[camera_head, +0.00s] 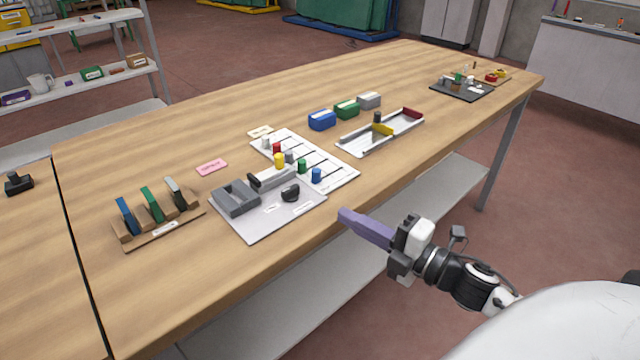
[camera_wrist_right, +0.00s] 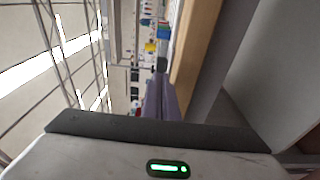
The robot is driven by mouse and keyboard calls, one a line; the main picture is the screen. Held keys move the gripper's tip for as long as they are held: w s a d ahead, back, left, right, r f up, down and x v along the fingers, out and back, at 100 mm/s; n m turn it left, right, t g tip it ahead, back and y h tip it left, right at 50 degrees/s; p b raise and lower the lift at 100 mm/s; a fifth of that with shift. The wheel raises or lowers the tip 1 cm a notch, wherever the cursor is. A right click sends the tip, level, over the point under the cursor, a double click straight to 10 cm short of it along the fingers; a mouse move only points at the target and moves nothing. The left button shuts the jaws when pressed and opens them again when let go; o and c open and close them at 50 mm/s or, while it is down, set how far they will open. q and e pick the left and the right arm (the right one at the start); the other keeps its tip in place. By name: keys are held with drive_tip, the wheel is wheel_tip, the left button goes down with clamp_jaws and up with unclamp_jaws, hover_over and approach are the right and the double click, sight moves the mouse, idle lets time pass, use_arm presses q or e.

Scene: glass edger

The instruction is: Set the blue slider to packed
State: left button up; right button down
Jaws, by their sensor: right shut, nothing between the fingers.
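The blue slider (camera_head: 316,175) is a small upright blue knob near the front edge of a white slotted board (camera_head: 345,180) on the wooden table. Green, yellow, grey, red and white knobs stand on the same board to its left and behind. The board's lettering is too small to read. My right gripper (camera_head: 345,216) has long purple fingers, shut and empty, at the table's front edge, in front of and apart from the blue slider. The purple fingers (camera_wrist_right: 160,100) also show in the right wrist view, where the slider cannot be made out. My left gripper is not in view.
A grey plate (camera_head: 255,222) with a grey device and a black knob adjoins the board at the left. A wooden rack (camera_head: 165,231) with coloured pieces stands further left. A white tray (camera_head: 360,145) and several small boxes lie behind. The front right tabletop is clear.

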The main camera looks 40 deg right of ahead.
sight(335, 186)
drive_tip(key=x, duration=1)
drive_tip(key=shift+w+d+r, duration=0.1)
drive_tip(key=shift+w+r, duration=0.15)
drive_tip(key=shift+w+d+f, duration=0.1)
drive_tip(key=shift+w+d, duration=0.15)
drive_tip(key=shift+d, duration=0.35)
drive_tip(key=shift+w+d, duration=0.2)
drive_tip(key=shift+d, duration=0.4)
drive_tip(key=shift+w+d, duration=0.25)
drive_tip(key=shift+d, duration=0.25)
drive_tip(key=d, duration=0.4)
drive_tip(key=shift+w+d, duration=0.1)
drive_tip(key=shift+w, duration=0.05)
